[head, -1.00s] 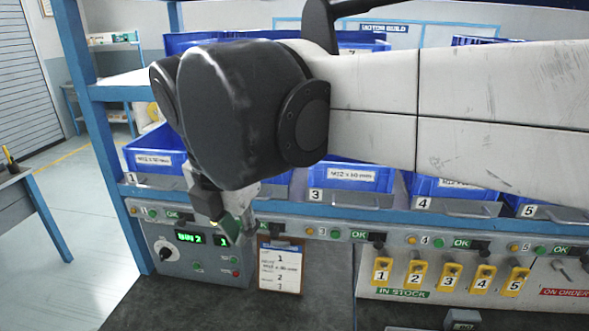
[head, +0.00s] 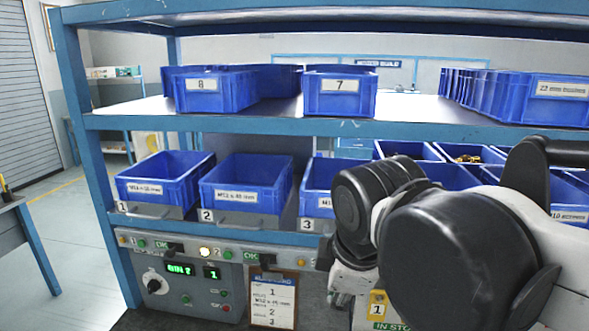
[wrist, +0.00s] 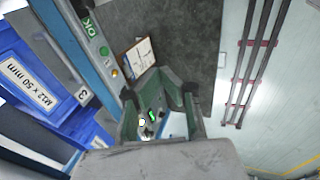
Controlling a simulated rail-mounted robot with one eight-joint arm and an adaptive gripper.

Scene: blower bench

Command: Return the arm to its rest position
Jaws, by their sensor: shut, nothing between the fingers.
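My arm fills the right of the head view, bent, with its dark joints in front of the lower shelf's right part. My gripper (wrist: 160,92) shows in the wrist view, shut and empty, apart from the bins and the panel. In the head view the gripper is mostly hidden behind or below my arm links.
Blue bins 1 (head: 160,190), 2 (head: 238,195) and 3 (head: 318,203) stand on the lower shelf. Bins 8 (head: 205,98) and 7 (head: 340,103) stand above. A control box (head: 190,285) and clipboard (head: 272,305) are below. Open floor (head: 85,250) lies left.

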